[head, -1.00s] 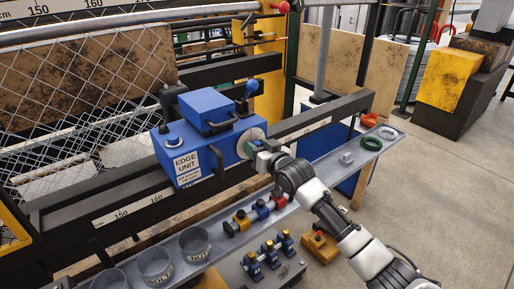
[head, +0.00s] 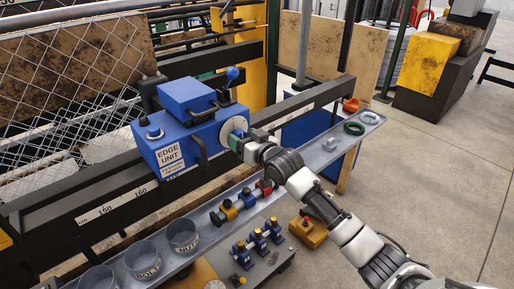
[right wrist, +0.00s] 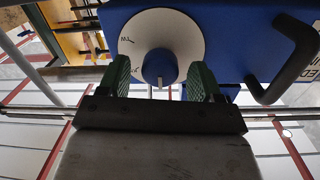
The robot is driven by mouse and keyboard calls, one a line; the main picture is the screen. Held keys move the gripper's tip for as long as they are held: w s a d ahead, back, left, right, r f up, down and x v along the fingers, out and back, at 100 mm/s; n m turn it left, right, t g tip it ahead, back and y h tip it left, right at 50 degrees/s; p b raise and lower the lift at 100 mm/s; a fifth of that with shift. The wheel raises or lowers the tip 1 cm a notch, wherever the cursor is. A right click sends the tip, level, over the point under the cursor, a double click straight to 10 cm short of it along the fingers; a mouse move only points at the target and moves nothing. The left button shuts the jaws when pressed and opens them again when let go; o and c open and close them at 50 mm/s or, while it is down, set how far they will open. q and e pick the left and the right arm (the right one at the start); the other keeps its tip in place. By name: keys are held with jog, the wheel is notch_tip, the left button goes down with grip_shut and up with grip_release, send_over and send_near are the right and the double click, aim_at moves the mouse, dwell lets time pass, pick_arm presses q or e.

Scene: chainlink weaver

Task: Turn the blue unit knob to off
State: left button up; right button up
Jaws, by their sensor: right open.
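The blue edge unit (head: 185,135) sits on the dark rail in the head view, with a round white dial (head: 234,125) on its right end. The blue knob (right wrist: 160,67) stands out from the white dial plate (right wrist: 185,30) in the wrist view. A pale pointer line shows at its lower edge, and dark lettering is on the dial's left. My right gripper (right wrist: 160,82) is open, with one green-padded finger on each side of the knob and visible gaps between. In the head view my right gripper (head: 237,142) is at the dial and hides the knob. My left gripper is not in view.
A black handle (right wrist: 292,60) sticks out beside the dial in the wrist view. Below the unit, a grey tray (head: 310,162) holds cups, coloured clamps and a green ring (head: 354,128). Chain-link mesh (head: 60,100) stands at left. Open floor lies at right.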

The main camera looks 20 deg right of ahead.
jog(key=b+v, duration=0.1)
jog(key=v, duration=0.8)
jog(key=shift+s, duration=0.1)
jog(key=s+d+f+m+g+h, duration=0.1)
jog(key=d+f+g+h, duration=0.1)
jog(key=f, duration=1)
jog(key=s+d+f+m+g+h, duration=0.1)
jog(key=d+f+g+h, duration=0.1)
jog(key=f, duration=1)
jog(key=s+d+f+g, duration=0.1)
jog(key=s+f+g, duration=0.1)
jog(key=s+f, duration=0.5)
jog(key=s+f+g, duration=0.1)
jog(key=s+f, duration=0.2)
jog(key=f, duration=0.7)
jog(key=s+a+f+n+g+h, duration=0.1)
jog(key=s+f+g, duration=0.2)
jog(key=s+f, duration=0.6)
jog(key=s+f+g, duration=0.2)
jog(key=s+f, duration=0.4)
jog(key=s, duration=0.5)
jog(key=s+a+f+g, duration=0.1)
jog(key=s+f, duration=0.2)
jog(key=s, duration=0.6)
jog(key=s+a+f+n+g, duration=0.1)
jog(key=s+a+f+g, duration=0.1)
jog(key=s, duration=0.7)
jog(key=shift+s+a+f+g, duration=0.3)
jog(key=shift+s+a+f, duration=0.1)
jog(key=shift+f, duration=0.1)
